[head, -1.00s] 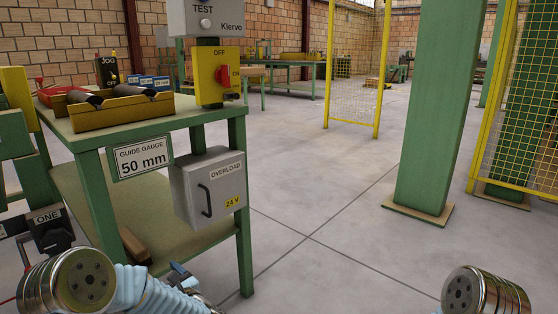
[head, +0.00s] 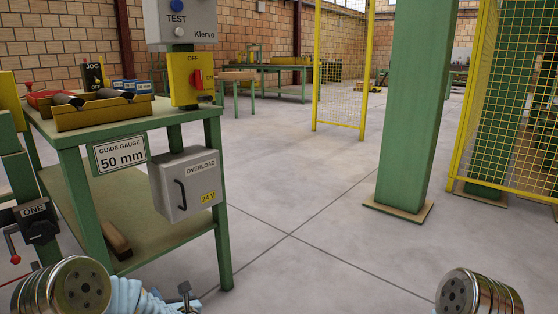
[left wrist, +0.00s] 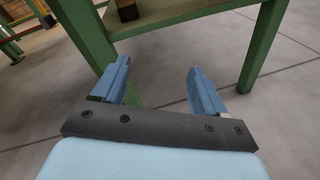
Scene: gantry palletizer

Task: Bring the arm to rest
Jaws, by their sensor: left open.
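My left arm (head: 75,290) comes in at the bottom left of the head view. My left gripper (head: 185,296) is low, in front of the green bench, partly cut off by the picture's lower edge. In the left wrist view its two blue fingers (left wrist: 158,80) stand wide apart with nothing between them. They point toward the bench's legs and lower shelf, with floor showing between them; I cannot tell the exact gap to the bench. Of my right arm only a round metal joint (head: 478,293) shows at the bottom right; its gripper is out of view.
The green bench (head: 70,190) carries a yellow tray (head: 103,112), a grey OVERLOAD box (head: 186,185) and a yellow OFF switch box (head: 190,80). A ONE switch (head: 38,222) is at the left. A green post (head: 412,110) and yellow mesh fence (head: 490,110) stand right. Open floor lies between.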

